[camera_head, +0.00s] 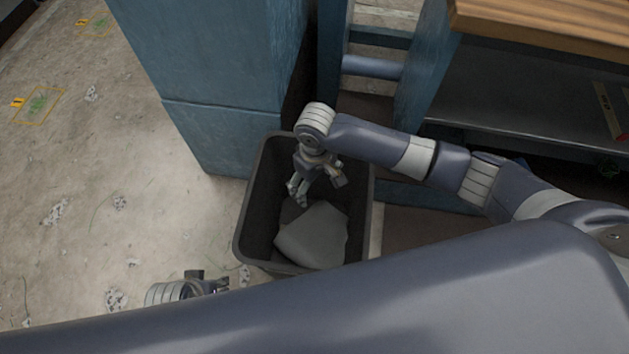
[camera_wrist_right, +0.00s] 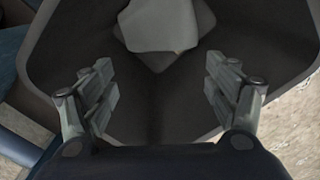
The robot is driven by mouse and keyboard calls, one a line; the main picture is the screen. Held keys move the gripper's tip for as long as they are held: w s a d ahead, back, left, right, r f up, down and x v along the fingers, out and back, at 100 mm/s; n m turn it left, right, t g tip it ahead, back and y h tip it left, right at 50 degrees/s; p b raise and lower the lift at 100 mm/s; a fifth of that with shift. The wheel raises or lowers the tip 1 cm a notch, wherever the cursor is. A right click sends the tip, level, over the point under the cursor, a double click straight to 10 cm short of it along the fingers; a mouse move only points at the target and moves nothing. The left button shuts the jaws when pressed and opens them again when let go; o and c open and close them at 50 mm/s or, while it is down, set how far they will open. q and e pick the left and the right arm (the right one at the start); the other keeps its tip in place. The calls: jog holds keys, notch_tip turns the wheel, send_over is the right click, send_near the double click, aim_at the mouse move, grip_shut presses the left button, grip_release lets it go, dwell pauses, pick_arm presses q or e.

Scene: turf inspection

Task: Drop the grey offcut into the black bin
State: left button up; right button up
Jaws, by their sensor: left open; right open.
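The black bin (camera_head: 242,235) stands on the floor beside a blue cabinet, and its dark walls fill much of the right wrist view (camera_wrist_right: 60,40). The grey offcut (camera_head: 315,238) lies inside the bin, and it also shows at the top of the right wrist view (camera_wrist_right: 158,26). A darker grey piece shows partly under it. My right gripper (camera_head: 318,184) is open and empty above the bin's inside, apart from the offcut; its two spread fingers show in the right wrist view (camera_wrist_right: 160,90). My left gripper (camera_head: 208,284) is open, low left of the bin, partly hidden by my own body.
The blue cabinet (camera_head: 225,80) stands directly behind the bin. A wooden-topped bench (camera_head: 550,20) with a grey shelf is at the upper right. The pale floor (camera_head: 90,180) on the left is mostly clear, with scattered scraps and small yellow-marked patches (camera_head: 38,103).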

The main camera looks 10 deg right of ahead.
notch_tip(320, 180, up, 11)
dwell(0.3)
jog(key=shift+w, duration=0.1)
